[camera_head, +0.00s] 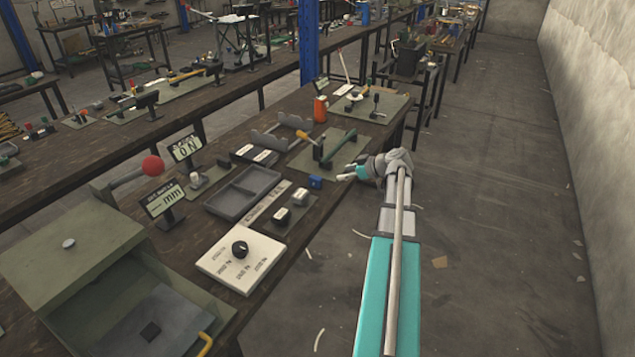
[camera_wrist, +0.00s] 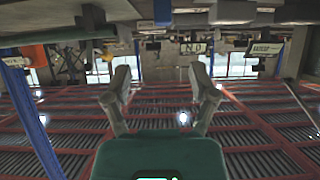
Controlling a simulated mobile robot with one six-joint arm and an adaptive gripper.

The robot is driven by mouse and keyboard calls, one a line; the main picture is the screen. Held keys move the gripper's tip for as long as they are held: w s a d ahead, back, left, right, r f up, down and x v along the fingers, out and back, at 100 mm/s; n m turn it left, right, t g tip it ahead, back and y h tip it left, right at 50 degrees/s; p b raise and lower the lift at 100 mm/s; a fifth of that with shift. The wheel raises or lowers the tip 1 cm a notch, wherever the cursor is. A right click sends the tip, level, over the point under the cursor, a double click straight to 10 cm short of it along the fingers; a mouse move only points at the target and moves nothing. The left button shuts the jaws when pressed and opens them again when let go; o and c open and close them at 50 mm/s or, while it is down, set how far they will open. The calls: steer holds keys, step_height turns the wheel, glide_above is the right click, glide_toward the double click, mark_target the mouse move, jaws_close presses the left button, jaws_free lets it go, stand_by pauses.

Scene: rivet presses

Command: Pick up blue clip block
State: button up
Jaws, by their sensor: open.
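A small blue clip block (camera_head: 315,182) sits on the dark wooden bench near its right edge, in the head view. My gripper (camera_head: 347,173) is just right of the block, at the bench edge, with its fingers pointing left toward it. A gap shows between the fingers and the block. In the wrist view my gripper (camera_wrist: 161,88) has its two fingers spread apart with nothing between them.
A grey tray (camera_head: 243,193), small labelled blocks (camera_head: 283,216) and a white dial panel (camera_head: 241,257) lie left and nearer. A green mat (camera_head: 330,150) with a lever tool (camera_head: 318,148) and an orange bottle (camera_head: 320,108) lie beyond. The floor aisle to the right is mostly clear.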

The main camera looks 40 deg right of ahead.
mark_target(317, 177)
steer(key=b+x, duration=0.2)
steer(key=x, duration=0.4)
steer(key=shift+f+b, duration=0.2)
steer(key=shift+b, duration=0.2)
steer(key=shift+w+a+f, duration=0.2)
steer(key=shift+w+a, duration=0.05)
steer(key=shift+w, duration=0.35)
steer(key=shift+b+x, duration=1.45)
steer(key=shift+x, duration=1.2)
steer(key=shift+a, duration=0.15)
steer(key=shift+s, duration=0.1)
steer(key=c, duration=1)
